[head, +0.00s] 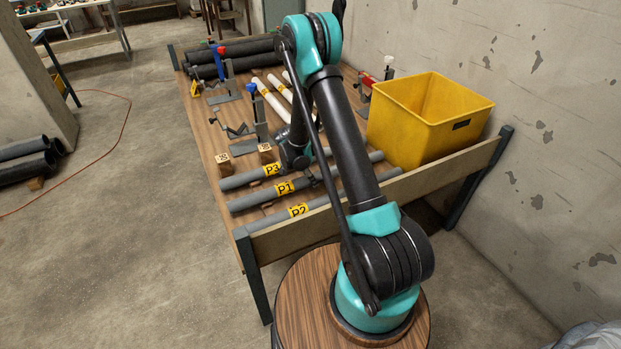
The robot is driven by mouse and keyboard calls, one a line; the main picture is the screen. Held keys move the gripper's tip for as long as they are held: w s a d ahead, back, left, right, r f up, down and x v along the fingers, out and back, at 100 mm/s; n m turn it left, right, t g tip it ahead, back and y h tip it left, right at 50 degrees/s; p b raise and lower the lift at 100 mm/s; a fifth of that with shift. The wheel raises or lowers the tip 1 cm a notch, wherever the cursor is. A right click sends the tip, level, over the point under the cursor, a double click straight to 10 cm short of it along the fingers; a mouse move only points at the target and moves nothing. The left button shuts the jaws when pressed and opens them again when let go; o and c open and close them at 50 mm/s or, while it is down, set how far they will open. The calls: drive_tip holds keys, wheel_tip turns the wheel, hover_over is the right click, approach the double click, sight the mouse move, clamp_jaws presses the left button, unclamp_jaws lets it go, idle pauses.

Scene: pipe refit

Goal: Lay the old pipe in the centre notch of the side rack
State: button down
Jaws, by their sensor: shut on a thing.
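Three grey pipes lie side by side near the front of the workbench, with yellow labels P3 (239,180), P1 (250,202) and P2 (268,220). My gripper (314,177) is low over these pipes, partly hidden behind my own arm. Whether the P1 pipe is lifted cannot be told. The labels do not show which pipe is the old one. Wooden blocks with markings (222,158) and (265,148) stand behind the P3 pipe. The side rack's notches are not clearly visible.
A yellow bin (412,125) stands at the bench's right. Grey metal stands (244,147) and white pipes (271,101) lie behind the grey pipes. Dark pipes (234,52) lie at the back. A raised wooden board (430,179) edges the bench front.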

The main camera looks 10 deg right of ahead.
drive_tip(key=c, duration=0.8)
unclamp_jaws()
drive_tip(key=shift+r, duration=0.1)
drive_tip(key=v, duration=1.1)
drive_tip(key=shift+a+r, duration=0.25)
drive_tip(key=shift+r, duration=0.1)
drive_tip(key=shift+s, duration=0.1)
